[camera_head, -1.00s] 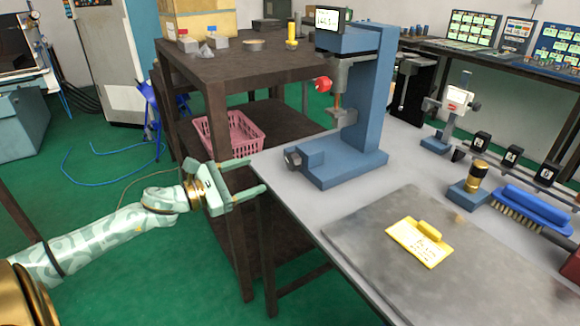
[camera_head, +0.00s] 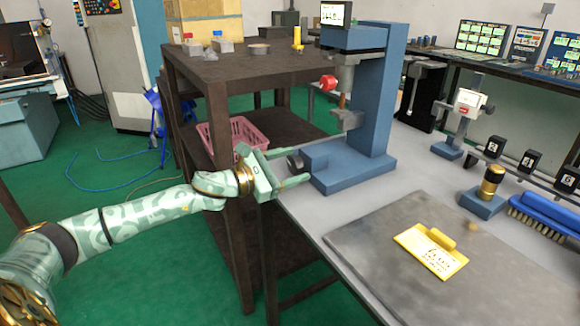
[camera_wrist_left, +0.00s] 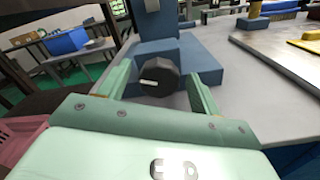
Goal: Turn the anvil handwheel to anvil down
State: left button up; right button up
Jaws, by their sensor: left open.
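The blue tester stand (camera_head: 375,95) stands on the grey table with a small display on top and a red knob (camera_head: 328,83) on its head. The dark anvil handwheel (camera_head: 295,162) is on the left front of its base. In the left wrist view the handwheel (camera_wrist_left: 159,77) is dark and faceted with a white mark pointing left. My left gripper (camera_head: 301,166) is open, its two fingers reaching toward the handwheel. In the wrist view the fingers (camera_wrist_left: 158,85) lie on either side of the wheel, with gaps showing. My right gripper is not in view.
A yellow tagged plate (camera_head: 430,250) lies on the grey mat (camera_head: 370,235). A brass-topped block (camera_head: 488,188), a blue brush (camera_head: 550,213) and a small gauge stand (camera_head: 462,110) are to the right. A brown shelf (camera_head: 235,75) with a pink basket stands at the left.

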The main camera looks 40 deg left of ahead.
pick_arm(q)
jog(key=c, duration=0.9)
jog(key=shift+n, duration=0.3)
jog(key=shift+c, duration=0.2)
